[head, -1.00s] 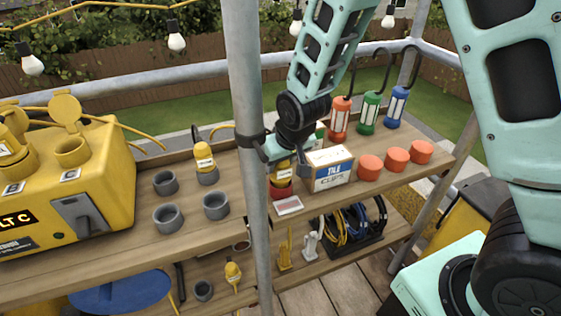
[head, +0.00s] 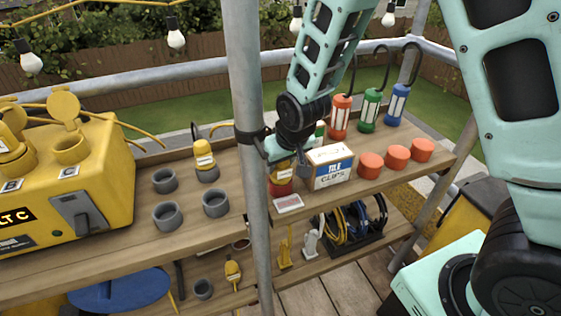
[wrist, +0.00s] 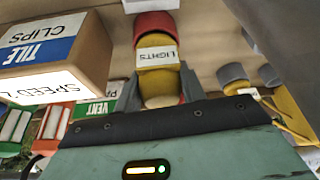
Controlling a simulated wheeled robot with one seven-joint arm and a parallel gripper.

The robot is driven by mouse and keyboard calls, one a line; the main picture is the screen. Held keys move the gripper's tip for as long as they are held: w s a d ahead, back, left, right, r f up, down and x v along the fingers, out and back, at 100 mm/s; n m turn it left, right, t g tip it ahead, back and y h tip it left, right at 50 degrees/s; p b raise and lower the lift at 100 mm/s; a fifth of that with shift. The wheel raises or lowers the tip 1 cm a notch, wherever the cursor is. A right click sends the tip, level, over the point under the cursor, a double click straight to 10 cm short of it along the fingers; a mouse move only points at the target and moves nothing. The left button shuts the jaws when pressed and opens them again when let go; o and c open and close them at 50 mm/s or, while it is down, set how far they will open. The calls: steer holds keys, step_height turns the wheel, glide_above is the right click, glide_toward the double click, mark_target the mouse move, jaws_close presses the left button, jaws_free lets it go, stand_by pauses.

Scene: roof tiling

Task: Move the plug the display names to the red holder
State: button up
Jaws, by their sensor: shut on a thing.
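A yellow plug (head: 282,173) with a white label stands in or against the red holder (head: 281,188) on the upper shelf, just right of the steel pole. In the wrist view the plug (wrist: 157,78) reads "LIGHTS", and its end meets the red holder (wrist: 155,25); how deep it sits is hidden. My gripper (wrist: 160,92) is shut on the plug, a finger on each side. The display (head: 17,219) on the yellow box, cut off at the left edge, shows "LT C". The socket above label C (head: 70,150) is empty with its lid raised.
A tile clips box (head: 330,167) stands close right of the holder, with orange caps (head: 397,157) beyond. A white card (head: 288,203) lies in front. Grey holders (head: 165,181) stand left of the pole (head: 248,130); another yellow plug (head: 204,158) sits in one.

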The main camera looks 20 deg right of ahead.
steer(key=shift+f, duration=0.1)
steer(key=o, duration=0.8)
steer(key=p+v, duration=0.8)
steer(key=v, duration=0.3)
stand_by(0.6)
